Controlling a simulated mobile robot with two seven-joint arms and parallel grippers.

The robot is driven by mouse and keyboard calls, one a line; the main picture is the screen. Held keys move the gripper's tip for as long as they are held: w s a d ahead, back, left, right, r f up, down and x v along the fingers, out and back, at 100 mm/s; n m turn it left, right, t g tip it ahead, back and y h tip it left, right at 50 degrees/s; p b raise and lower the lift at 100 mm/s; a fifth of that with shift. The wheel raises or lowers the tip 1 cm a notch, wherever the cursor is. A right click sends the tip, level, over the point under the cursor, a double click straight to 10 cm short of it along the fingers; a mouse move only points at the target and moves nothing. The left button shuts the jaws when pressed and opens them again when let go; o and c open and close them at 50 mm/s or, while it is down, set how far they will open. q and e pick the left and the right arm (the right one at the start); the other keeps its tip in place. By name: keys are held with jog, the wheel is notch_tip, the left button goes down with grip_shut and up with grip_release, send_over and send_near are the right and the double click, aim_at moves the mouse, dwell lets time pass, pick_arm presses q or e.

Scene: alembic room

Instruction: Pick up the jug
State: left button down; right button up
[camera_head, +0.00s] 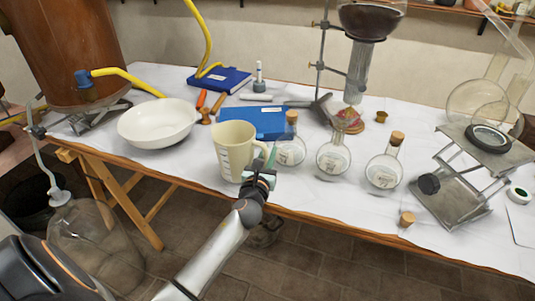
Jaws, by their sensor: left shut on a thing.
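The jug (232,150) is cream-coloured with a marked scale on its side. It looks upright near the front edge of the white-covered table. The fingers partly hide the handle. I cannot tell whether the jug's base touches the table. My right gripper is not in the view.
Several corked round flasks (333,158) stand close to the right of the jug. A white bowl (158,122) is to its left, and a blue book (254,122) lies behind it. A metal lab jack (470,175) stands at the right. The table's front edge (330,222) is near my arm.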

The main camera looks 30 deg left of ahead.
pick_arm(q)
jog(key=s+d+r+p, duration=0.5)
jog(key=s+d+r, duration=0.4)
jog(key=s+r, duration=0.1)
jog(key=shift+s+r, duration=0.25)
jog(key=shift+r, duration=0.6)
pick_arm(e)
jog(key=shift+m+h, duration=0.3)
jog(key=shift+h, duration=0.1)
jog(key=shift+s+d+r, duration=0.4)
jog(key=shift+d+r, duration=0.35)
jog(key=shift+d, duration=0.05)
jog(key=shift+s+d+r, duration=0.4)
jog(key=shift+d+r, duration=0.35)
pick_arm(q)
jog(key=shift+d, duration=0.1)
